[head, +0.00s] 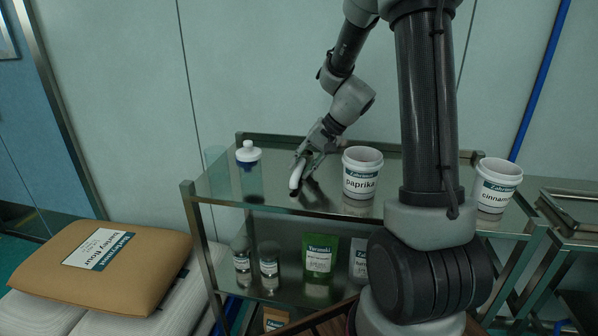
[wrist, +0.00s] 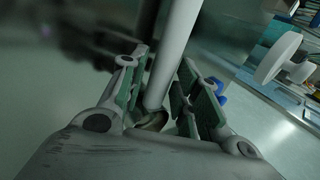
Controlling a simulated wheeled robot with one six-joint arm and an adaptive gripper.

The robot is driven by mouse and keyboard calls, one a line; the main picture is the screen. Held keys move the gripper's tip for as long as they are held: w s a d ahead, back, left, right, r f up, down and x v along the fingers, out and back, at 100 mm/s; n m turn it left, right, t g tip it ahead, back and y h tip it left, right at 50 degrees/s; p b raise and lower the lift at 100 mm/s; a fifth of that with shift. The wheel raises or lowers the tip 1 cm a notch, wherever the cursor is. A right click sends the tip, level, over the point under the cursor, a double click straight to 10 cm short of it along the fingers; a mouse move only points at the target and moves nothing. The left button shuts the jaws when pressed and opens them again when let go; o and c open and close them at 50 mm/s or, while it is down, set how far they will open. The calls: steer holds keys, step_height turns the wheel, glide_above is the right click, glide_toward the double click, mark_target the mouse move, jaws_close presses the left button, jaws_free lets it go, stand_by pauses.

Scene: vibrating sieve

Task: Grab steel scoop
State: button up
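My gripper (head: 303,164) reaches down over the top shelf of the steel cart, left of the paprika tub. A pale, rod-like handle (head: 296,177) with a dark lower end is at its fingers, tilted; it looks like the steel scoop. In the wrist view this smooth grey rod (wrist: 179,45) runs between the two green-padded fingers of my gripper (wrist: 165,85). The fingers stand close on both sides of it. Whether both pads press on it is not clear. A dull metallic part (wrist: 153,120) shows at the rod's near end. The scoop's bowl cannot be made out clearly.
Pouches and small jars stand below. A brown sack (head: 130,275) lies left.

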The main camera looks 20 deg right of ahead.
jaws_close()
